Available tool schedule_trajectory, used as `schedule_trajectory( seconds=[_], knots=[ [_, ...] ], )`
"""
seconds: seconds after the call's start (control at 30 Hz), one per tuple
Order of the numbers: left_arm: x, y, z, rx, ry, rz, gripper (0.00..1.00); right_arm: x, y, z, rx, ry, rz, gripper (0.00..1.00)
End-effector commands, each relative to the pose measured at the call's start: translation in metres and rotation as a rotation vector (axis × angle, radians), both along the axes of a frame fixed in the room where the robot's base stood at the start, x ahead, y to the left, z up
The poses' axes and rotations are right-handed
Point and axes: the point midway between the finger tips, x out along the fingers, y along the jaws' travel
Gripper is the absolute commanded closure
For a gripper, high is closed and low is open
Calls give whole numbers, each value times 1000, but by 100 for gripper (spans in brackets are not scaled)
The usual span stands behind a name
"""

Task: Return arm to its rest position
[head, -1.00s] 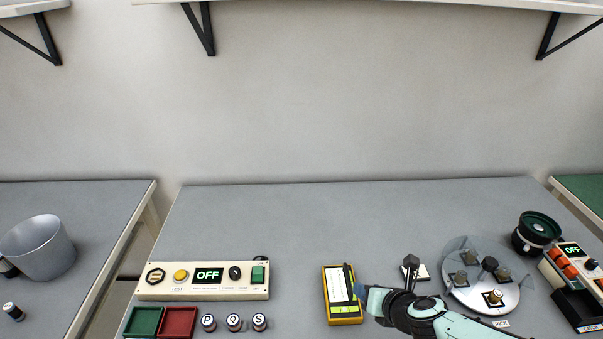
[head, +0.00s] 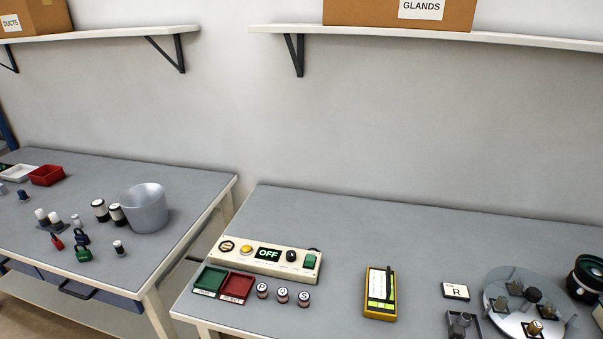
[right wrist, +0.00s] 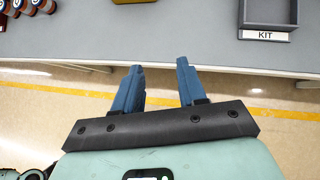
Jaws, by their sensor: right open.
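My right gripper (right wrist: 158,88) shows in the right wrist view with its two blue fingers apart and nothing between them. It is over the floor, in front of the grey table's front edge (right wrist: 200,55). Neither gripper is in the head view now. The control box (head: 265,257) with an OFF display stands on the table. The yellow device (head: 380,293) lies on the table to its right. The round dial plate (head: 508,317) with several small blocks is at the lower right.
A grey tray (right wrist: 268,14) labelled KIT sits near the table edge. Green (head: 210,280) and red (head: 236,286) trays and several lettered knobs (head: 282,295) lie before the control box. A left table (head: 190,190) holds a metal bucket (head: 146,210) and padlocks. A shelf (head: 440,35) runs above.

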Motion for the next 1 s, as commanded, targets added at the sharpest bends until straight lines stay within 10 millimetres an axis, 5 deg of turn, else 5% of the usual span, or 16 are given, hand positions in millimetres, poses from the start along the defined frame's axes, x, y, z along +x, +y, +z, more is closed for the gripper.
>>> schedule_trajectory(
  seconds=[0.27, 0.43, 0.6, 0.8, 1.0],
  knots=[
    [5, 0, 9, 0, -8, 0, 57, -30, 22, -112, -396, 211, 636, 59],
    [8, 0, 17, 0, -10, 0, 57, -79, 51, -196, -621, 267, 1298, 59],
    [12, 0, 25, 0, -14, 0, 57, -144, 92, -259, -740, 116, 1988, 59],
    [15, 0, 30, 1, -18, 0, 57, -203, 131, -292, -782, -191, 2472, 59],
    [15, 0, 31, 1, -18, 0, 57, -220, 142, -298, -799, -318, 2597, 59]
  ],
)
